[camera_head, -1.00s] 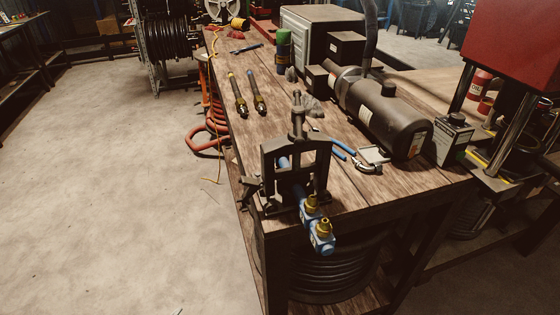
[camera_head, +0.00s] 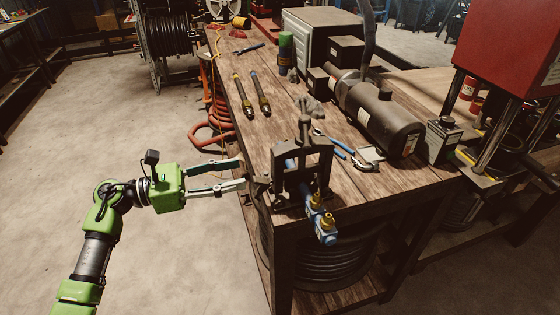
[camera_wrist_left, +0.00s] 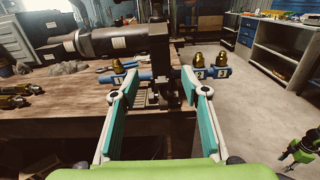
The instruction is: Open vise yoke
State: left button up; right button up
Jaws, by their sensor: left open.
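The vise (camera_head: 303,165) is a dark metal frame with a yoke and a top screw, standing at the near end of the wooden workbench. A blue manifold with brass fittings (camera_head: 321,228) sits through it and sticks out toward the near side. My left gripper (camera_head: 243,173) is open, its two fingers pointing at the left side of the vise. In the left wrist view the vise (camera_wrist_left: 159,65) stands beyond and between the open fingers (camera_wrist_left: 161,85), with nothing held. The blue manifold (camera_wrist_left: 212,72) shows on both sides of it.
The workbench (camera_head: 365,190) also carries a dark cylindrical motor (camera_head: 382,118), blue-handled pliers (camera_head: 341,150), and two hose ends (camera_head: 243,97). A red press (camera_head: 510,50) stands at the right.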

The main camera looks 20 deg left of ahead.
aim_at(272, 165)
pick_arm(q)
jog(key=p+x, duration=0.3)
jog(key=x, duration=0.7)
jog(key=shift+r+p, duration=0.2)
jog(key=shift+p, duration=0.2)
jog(key=shift+w+d+f, duration=0.15)
jog(key=shift+w+d, duration=0.2)
jog(key=shift+d, duration=0.15)
grip_shut()
